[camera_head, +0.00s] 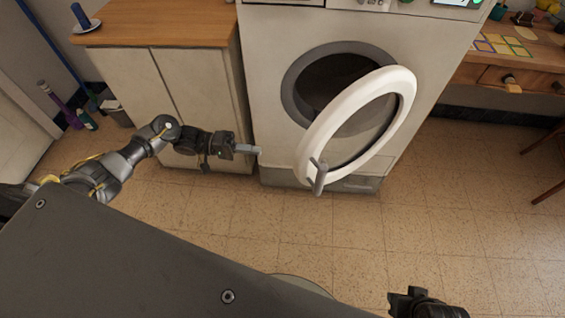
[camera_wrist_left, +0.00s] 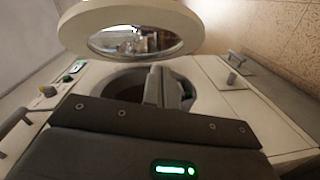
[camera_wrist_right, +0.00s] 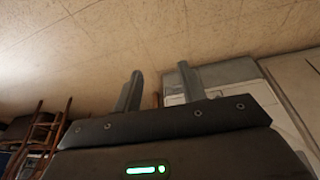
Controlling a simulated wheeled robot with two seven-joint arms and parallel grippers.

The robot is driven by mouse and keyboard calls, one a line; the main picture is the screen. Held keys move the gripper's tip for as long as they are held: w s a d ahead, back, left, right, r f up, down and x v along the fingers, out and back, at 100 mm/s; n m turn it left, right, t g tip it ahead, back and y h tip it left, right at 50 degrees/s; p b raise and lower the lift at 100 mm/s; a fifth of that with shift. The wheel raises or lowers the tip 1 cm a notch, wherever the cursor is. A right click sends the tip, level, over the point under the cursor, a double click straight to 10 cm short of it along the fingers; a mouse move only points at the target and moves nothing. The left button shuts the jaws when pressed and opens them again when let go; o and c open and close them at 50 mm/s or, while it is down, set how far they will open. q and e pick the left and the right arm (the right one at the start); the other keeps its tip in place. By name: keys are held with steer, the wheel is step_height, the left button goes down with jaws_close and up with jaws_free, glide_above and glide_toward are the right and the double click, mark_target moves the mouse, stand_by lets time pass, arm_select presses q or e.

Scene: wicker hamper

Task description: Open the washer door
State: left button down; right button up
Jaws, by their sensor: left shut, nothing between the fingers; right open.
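The white front-loading washer (camera_head: 262,60) stands at the back centre in the head view. Its round white-rimmed door (camera_head: 345,104) is swung partly open, away from the dark drum opening (camera_head: 325,78). A grey handle (camera_head: 318,178) sticks out from the door's lower left edge. My left gripper (camera_head: 256,150) is shut and empty, left of the door and apart from it. In the left wrist view the door (camera_wrist_left: 130,14) and the drum opening (camera_wrist_left: 122,86) show beyond the shut fingers (camera_wrist_left: 161,88). My right gripper (camera_head: 398,300) is at the bottom, far from the door; its fingers are open in the right wrist view (camera_wrist_right: 157,92).
A white cabinet (camera_head: 130,75) with a wooden top (camera_head: 160,24) stands left of the washer. A wooden desk (camera_head: 515,62) is at the right. A purple bottle (camera_head: 58,103) and a small bin (camera_head: 115,110) are at the far left. The tiled floor (camera_head: 440,220) before the washer is clear.

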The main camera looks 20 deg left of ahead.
arm_select(q)
step_height(320, 180, up, 5)
steer(key=s+a+n+g+h, duration=0.1)
steer(key=a+g, duration=0.1)
steer(key=a, duration=0.1)
steer(key=s+d+p, duration=0.1)
steer(key=d, duration=1.2)
steer(key=shift+d, duration=0.3)
arm_select(e)
steer(key=shift+f, duration=0.15)
arm_select(q)
steer(key=shift+s+f, duration=0.1)
